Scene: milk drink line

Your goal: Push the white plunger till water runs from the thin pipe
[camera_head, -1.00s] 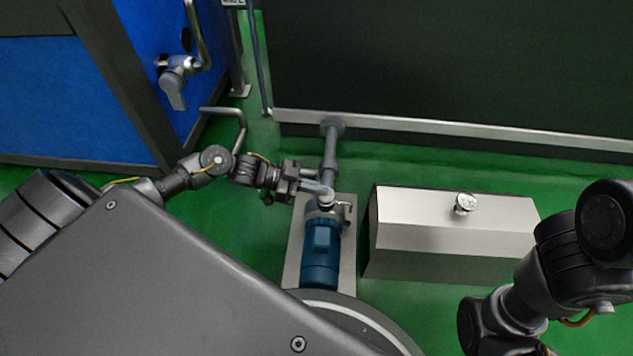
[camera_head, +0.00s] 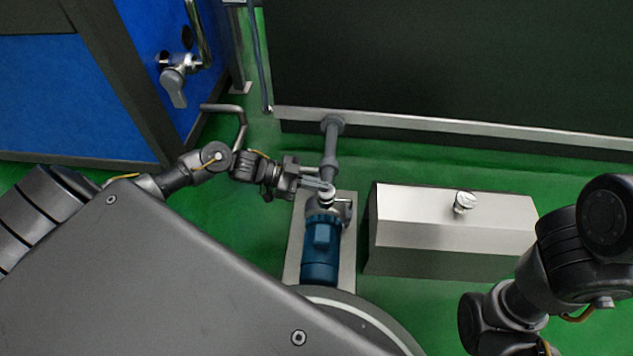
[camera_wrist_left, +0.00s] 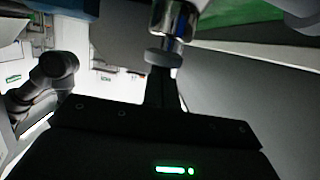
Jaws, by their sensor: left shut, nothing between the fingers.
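My left gripper (camera_head: 322,186) is shut and empty, with its fingertips at the top of the pump fitting in the head view. A small whitish round cap (camera_head: 327,194), which looks like the plunger, sits there at the fingertips. In the left wrist view a pale disc (camera_wrist_left: 163,60) under a chrome cylinder stands right at the end of my dark shut fingers (camera_wrist_left: 165,82). I cannot tell whether they touch. A thin bent grey pipe (camera_head: 243,125) rises behind my left wrist. No water shows. My right gripper is out of view; only its arm shows.
A blue motor (camera_head: 320,250) sits on a steel plate (camera_head: 293,263) below the fitting. A grey pipe (camera_head: 331,145) runs to the dark tank (camera_head: 450,60). A steel box (camera_head: 430,222) with a knob (camera_head: 465,202) stands to the right. A blue cabinet (camera_head: 60,110) is at left.

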